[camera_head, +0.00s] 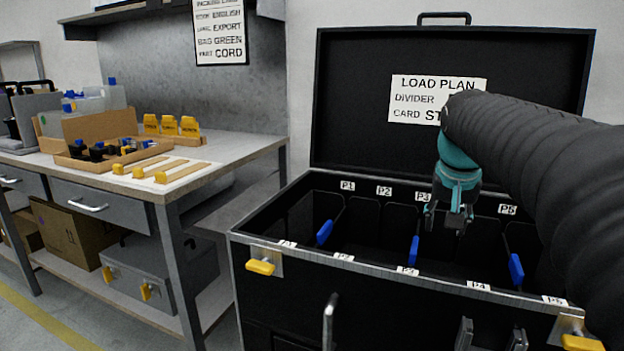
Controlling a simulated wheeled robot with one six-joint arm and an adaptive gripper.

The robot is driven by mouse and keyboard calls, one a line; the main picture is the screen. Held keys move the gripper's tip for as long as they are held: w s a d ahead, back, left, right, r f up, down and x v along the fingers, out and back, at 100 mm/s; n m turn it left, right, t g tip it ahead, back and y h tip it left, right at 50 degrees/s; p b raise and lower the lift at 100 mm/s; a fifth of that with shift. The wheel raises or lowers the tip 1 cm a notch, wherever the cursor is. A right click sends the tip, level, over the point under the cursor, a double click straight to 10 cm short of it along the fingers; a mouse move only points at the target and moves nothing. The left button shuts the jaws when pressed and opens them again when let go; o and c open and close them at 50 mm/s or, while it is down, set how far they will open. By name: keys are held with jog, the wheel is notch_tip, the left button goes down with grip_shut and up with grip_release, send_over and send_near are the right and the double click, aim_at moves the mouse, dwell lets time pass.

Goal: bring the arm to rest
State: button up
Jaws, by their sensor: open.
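My gripper (450,216) hangs at the end of my arm over the open black case (345,273). Its fingers point down near the back row of labels, between P3 and P5, and hide the label there. The fingers are apart and I see nothing between them. My arm comes in from the right side and covers part of the lid and the case's right end. Blue-tipped dividers (414,249) stand in the case, apart from the gripper in the picture.
The raised lid (350,80) with a load plan sheet (418,97) stands behind the gripper. At left, a workbench (222,151) holds a cardboard tray (115,160), yellow cards (170,125) and wooden strips (182,172). Yellow latches (261,267) stick out from the case front.

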jog(key=s+a+f+n, duration=0.1)
jog(key=s+a+f, duration=0.2)
jog(key=s, duration=0.4)
jog(key=s+a+f+n+y, duration=0.1)
jog(key=s+a+f, duration=0.2)
jog(key=s+f, duration=0.3)
jog(key=s+a+f+n+t, duration=0.1)
jog(key=s+a+f, duration=0.1)
jog(key=s+f, duration=0.3)
jog(key=s, duration=0.4)
jog(key=shift+s+a+n+y, duration=0.3)
jog(key=shift+a+n, duration=0.1)
jog(key=shift+s+f, duration=0.2)
jog(key=shift+f, duration=0.2)
jog(key=shift+c, duration=0.5)
jog(key=shift+a, duration=0.2)
